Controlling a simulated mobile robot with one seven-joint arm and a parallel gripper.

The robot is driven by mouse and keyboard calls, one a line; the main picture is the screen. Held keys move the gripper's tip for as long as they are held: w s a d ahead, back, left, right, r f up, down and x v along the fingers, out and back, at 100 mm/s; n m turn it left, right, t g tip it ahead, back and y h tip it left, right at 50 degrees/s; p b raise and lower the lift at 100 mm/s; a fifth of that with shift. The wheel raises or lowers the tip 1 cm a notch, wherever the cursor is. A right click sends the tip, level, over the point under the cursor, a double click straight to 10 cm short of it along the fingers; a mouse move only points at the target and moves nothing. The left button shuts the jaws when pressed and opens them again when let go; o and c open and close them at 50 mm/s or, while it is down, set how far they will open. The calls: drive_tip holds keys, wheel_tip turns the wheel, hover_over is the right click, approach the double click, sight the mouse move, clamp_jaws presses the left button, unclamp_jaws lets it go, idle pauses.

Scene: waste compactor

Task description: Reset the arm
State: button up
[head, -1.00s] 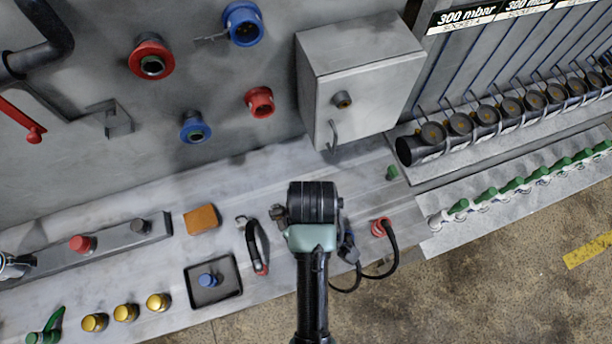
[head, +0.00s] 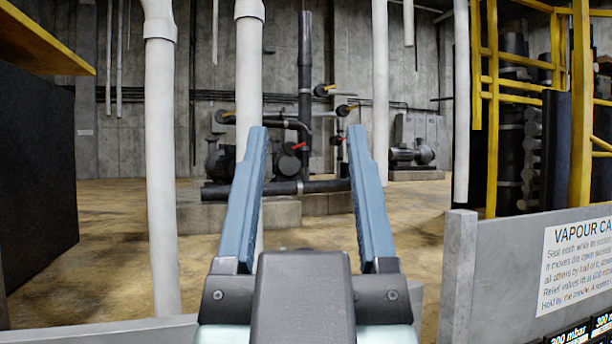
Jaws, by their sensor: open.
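My gripper (head: 307,160) is in the lower middle of the head view, pointing away from me. Its two blue-grey fingers are wide apart, with nothing held between them. The dark gripper body (head: 303,300) fills the bottom centre. The fingers appear clear of everything around them.
White pipes stand left (head: 160,170) and right (head: 380,80) of the fingers. A low grey panel with a "VAPOUR CA..." sign (head: 580,262) is at the lower right. Pumps and dark piping (head: 305,185) stand at the back. A black block (head: 35,170) is at left. Yellow railings (head: 580,100) rise at right.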

drive_tip(key=shift+s+r+t, duration=0.3)
drive_tip(key=shift+s+r, duration=0.15)
wheel_tip(320, 180, down, 10)
drive_tip(key=b, duration=0.9)
drive_tip(key=shift+a, duration=0.1)
